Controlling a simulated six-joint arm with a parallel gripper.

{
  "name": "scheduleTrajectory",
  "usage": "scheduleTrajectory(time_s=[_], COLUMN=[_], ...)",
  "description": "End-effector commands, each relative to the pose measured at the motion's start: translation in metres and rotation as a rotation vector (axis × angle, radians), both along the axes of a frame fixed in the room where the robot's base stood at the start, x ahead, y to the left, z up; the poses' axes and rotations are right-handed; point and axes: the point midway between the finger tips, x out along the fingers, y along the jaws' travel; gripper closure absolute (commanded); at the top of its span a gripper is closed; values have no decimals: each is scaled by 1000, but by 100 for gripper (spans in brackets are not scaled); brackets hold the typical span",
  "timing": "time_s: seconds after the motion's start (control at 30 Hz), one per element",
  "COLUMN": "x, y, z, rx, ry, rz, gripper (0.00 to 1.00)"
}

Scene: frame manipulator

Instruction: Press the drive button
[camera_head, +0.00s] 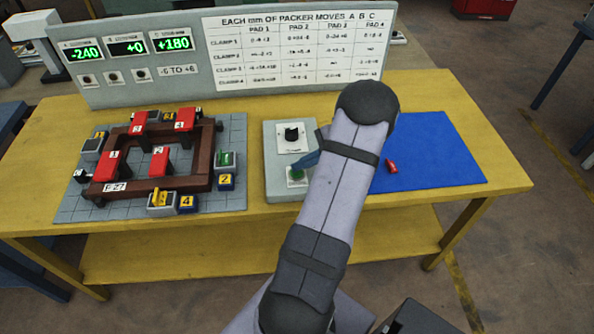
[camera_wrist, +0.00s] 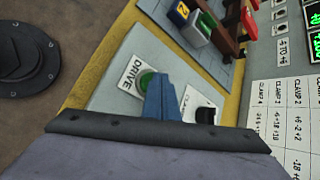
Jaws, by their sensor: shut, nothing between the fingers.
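The drive button is a green round button (camera_head: 297,173) on a white plate on the grey control box (camera_head: 277,150). In the wrist view the green button (camera_wrist: 148,82) sits beside a label reading DRIVE. My gripper (camera_head: 305,160) has blue fingers and is shut and empty. In the wrist view the closed fingers (camera_wrist: 163,92) overlap the right edge of the button. Whether they touch it or hover above it, I cannot tell. A black knob (camera_head: 291,134) on a second white plate sits farther back on the same box.
A brown frame (camera_head: 202,172) with red clamps and numbered blocks stands on a grey grid plate left of the box. A panel (camera_head: 225,60) with green readouts and a chart stands behind. A blue mat (camera_head: 430,150) with a small red piece (camera_head: 391,167) lies right.

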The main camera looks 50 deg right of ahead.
Motion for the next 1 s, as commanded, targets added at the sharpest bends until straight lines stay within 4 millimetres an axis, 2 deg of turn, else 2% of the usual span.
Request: scheduleTrajectory(time_s=[1.0], x=[-1], y=[0], z=[-11], rx=[0], ry=[3], rz=[0], gripper=[100])
